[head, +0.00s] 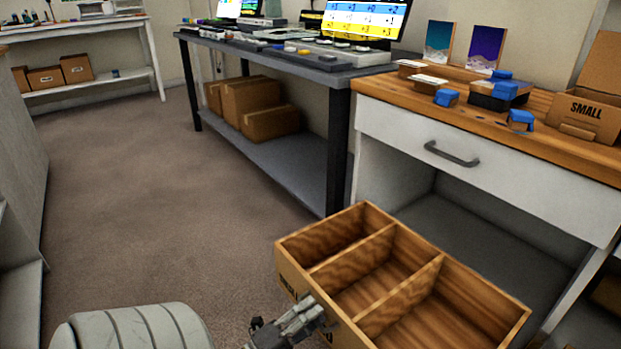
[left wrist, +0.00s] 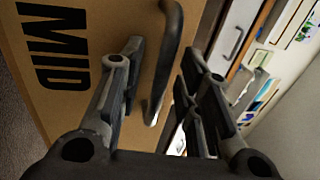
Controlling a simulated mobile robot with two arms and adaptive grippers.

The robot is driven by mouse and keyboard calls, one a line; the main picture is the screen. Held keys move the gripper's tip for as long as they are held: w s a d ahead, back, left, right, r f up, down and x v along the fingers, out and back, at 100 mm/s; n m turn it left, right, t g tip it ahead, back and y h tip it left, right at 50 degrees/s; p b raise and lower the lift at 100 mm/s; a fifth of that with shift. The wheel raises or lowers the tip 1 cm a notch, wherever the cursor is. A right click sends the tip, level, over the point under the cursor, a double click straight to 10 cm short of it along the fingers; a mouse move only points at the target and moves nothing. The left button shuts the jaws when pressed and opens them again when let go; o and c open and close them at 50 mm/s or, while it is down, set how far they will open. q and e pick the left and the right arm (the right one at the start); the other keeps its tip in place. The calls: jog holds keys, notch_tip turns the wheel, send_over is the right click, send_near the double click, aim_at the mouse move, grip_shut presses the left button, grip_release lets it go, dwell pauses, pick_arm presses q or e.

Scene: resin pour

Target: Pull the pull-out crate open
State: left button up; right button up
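The pull-out crate (head: 448,260) is a wooden box with three empty-looking compartments. It stands out from under the wooden bench in the head view, its label-bearing front towards the lower left. My left gripper (head: 312,308) is at that front, near its upper edge. In the left wrist view the crate's front panel (left wrist: 85,25) carries the word MID and a dark curved handle (left wrist: 172,50). My left gripper's fingers (left wrist: 163,58) are apart, with the handle between them and a gap visible beside it. Whether a finger touches the handle I cannot tell. My right gripper is not in view.
A white drawer (head: 490,165) with a grey handle is above the crate. A dark table (head: 338,150) stands beyond. Carpet floor (head: 150,200) is clear to the left.

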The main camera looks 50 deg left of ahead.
pick_arm(q)
jog(key=d+v, duration=0.1)
jog(key=v, duration=1.1)
jog(key=shift+a, duration=0.45)
jog(key=shift+r, duration=0.15)
